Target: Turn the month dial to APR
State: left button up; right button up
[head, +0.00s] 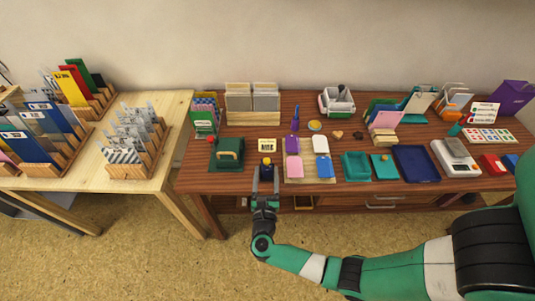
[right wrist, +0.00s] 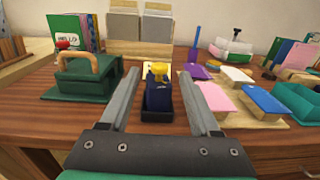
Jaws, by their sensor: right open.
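A dark blue stamp (right wrist: 157,97) with a yellow top piece (right wrist: 160,72) stands upright in a dark tray (right wrist: 158,113) near the table's front edge. In the head view the stamp (head: 267,172) shows small, with its yellow top (head: 267,161). My right gripper (head: 266,177) is open, with its fingers on either side of the stamp. In the right wrist view the gripper (right wrist: 162,85) shows gaps on both sides and holds nothing. The month lettering on the dial is too small to read. My left gripper is not in view.
A yellow card (head: 267,145) lies behind the stamp. A green press with a wooden handle (head: 229,153) stands left. Coloured pads (head: 308,166) lie on a wooden board at right. Trays (head: 416,164) and a scale (head: 456,155) stand further right. A lighter table (head: 160,180) is at left.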

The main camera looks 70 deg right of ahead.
jog(key=b+x, duration=0.1)
jog(key=x, duration=0.7)
jog(key=shift+w+d, duration=0.15)
jog(key=shift+d, duration=0.25)
grip_shut()
